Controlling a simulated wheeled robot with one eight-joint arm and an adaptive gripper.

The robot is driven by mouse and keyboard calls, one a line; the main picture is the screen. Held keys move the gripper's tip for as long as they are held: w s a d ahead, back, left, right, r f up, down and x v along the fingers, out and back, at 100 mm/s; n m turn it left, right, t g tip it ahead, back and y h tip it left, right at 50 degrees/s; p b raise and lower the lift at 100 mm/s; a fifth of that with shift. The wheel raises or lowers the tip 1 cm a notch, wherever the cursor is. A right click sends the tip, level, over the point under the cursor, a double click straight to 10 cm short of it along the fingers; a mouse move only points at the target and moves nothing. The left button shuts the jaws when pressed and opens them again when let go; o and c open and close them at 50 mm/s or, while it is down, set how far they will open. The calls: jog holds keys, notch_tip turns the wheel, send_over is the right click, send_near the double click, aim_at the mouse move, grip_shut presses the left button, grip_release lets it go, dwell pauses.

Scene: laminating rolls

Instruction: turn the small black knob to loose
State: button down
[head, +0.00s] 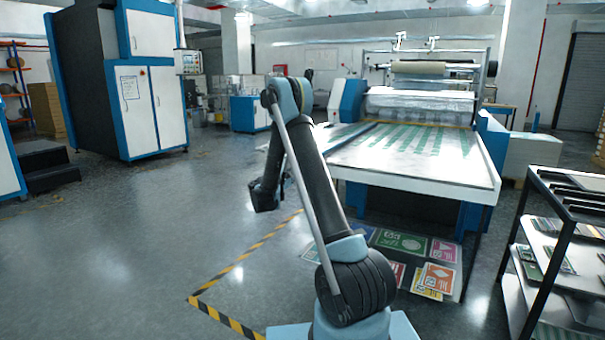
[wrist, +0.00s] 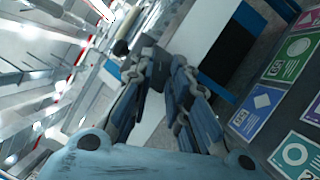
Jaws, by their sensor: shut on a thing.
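In the wrist view, my gripper (wrist: 160,64) has its two fingers close together at the tips. They are shut on a small dark piece, which I take to be the small black knob (wrist: 149,53); the fingers hide most of it, and its setting cannot be read. In the head view, my arm bends down to a dark end left of the laminating machine's table (head: 420,155); the fingers and knob cannot be made out there.
Colourful printed sheets (head: 400,241) lie low under the table. A black rack (head: 560,215) with shelves stands at the right. A tall blue and white cabinet (head: 140,105) stands at the left. The floor between is open, with a yellow-black stripe (head: 245,258).

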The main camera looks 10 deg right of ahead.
jog(key=shift+a+f, duration=0.1)
jog(key=shift+f, duration=0.05)
jog(key=c, duration=1.5)
grip_release()
jog(key=v, duration=1.2)
